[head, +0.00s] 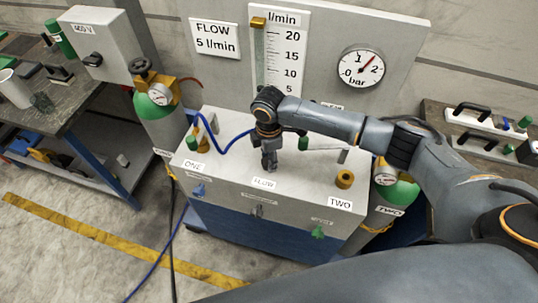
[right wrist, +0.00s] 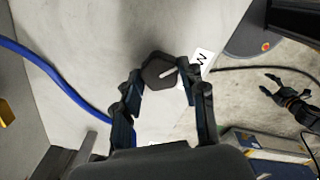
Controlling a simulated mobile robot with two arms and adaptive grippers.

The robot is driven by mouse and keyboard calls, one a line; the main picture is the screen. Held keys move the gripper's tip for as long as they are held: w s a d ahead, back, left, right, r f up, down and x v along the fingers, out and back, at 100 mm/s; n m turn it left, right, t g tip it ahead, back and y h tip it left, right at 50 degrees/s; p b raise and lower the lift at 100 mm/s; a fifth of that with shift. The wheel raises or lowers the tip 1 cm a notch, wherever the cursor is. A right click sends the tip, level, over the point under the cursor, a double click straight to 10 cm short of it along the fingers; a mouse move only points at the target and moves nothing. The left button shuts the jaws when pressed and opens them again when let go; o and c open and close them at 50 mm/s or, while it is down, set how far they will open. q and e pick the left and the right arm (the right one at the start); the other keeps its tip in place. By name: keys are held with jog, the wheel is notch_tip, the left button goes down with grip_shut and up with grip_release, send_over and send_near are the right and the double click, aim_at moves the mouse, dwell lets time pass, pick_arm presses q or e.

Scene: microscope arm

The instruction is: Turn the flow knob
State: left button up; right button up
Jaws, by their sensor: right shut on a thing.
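The flow knob (right wrist: 157,70) is a dark six-sided knob with a white pointer line, on the grey top of the console (head: 225,160). My right gripper (right wrist: 160,82) is shut on it, one finger on each side. In the head view my right gripper (head: 269,160) points down behind the FLOW label (head: 264,183) and hides the knob. The flow scale (head: 283,50) has a yellow marker (head: 258,22) near its top, above 20. A sign (head: 214,38) reads FLOW 5 l/min. My left gripper (right wrist: 288,95) shows apart in the right wrist view, fingers spread and empty.
A brass fitting (head: 345,179) stands near the TWO label, and a blue hose (head: 232,143) arches over the console's left part. A pressure dial (head: 361,66) hangs on the back panel. Gas cylinders (head: 160,115) and benches flank the console.

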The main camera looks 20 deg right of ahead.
jog(key=shift+n, duration=0.8)
jog(key=o, duration=1.1)
jog(key=shift+o, duration=0.2)
jog(key=shift+r, duration=0.1)
notch_tip(320, 180, up, 12)
jog(key=shift+a, duration=0.1)
